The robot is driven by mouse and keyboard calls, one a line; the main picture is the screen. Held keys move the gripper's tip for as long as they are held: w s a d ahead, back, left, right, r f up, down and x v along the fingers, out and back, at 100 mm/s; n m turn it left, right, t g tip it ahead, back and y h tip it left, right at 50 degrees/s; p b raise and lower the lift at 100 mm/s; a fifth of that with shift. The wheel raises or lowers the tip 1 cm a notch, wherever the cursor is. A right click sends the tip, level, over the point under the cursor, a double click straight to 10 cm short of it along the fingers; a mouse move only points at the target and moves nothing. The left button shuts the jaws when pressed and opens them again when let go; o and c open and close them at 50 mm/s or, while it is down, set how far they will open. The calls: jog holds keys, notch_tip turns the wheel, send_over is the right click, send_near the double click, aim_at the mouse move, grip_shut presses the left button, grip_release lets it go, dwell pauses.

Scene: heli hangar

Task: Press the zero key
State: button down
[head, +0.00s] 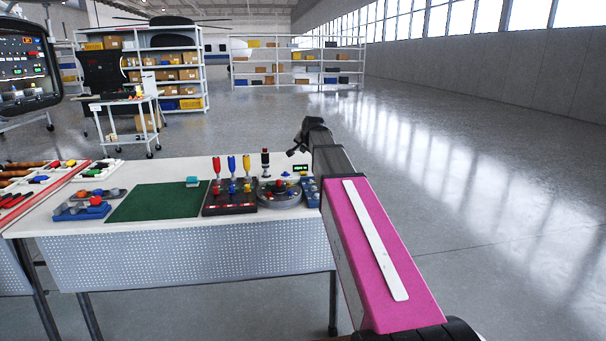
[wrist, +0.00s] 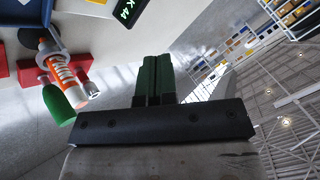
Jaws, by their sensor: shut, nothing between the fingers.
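A small blue panel with what look like keys (head: 309,188) sits at the right end of the white workbench, partly hidden behind my arm in the head view. No key marked zero can be made out. A small black display with green characters (head: 300,168) stands behind it; a display with green characters also shows at the top of the wrist view (wrist: 129,11). My gripper (head: 291,153) is above the right end of the bench, near the display. In the wrist view its dark green fingers (wrist: 156,78) are together and empty, with no key at their tips.
A round grey fixture (head: 279,196) and a black block with coloured-handled tools (head: 230,200) stand left of the panel. A green mat (head: 160,202) lies farther left. In the wrist view an orange-and-white cylinder (wrist: 62,68) is left of my fingers. Open floor lies right.

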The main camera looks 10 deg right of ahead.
aim_at(304, 172)
jog(key=shift+f, duration=3.35)
jog(key=shift+f, duration=0.15)
jog(key=shift+f, duration=0.25)
jog(key=shift+f, duration=0.4)
jog(key=shift+r, duration=0.8)
jog(key=shift+r, duration=2.55)
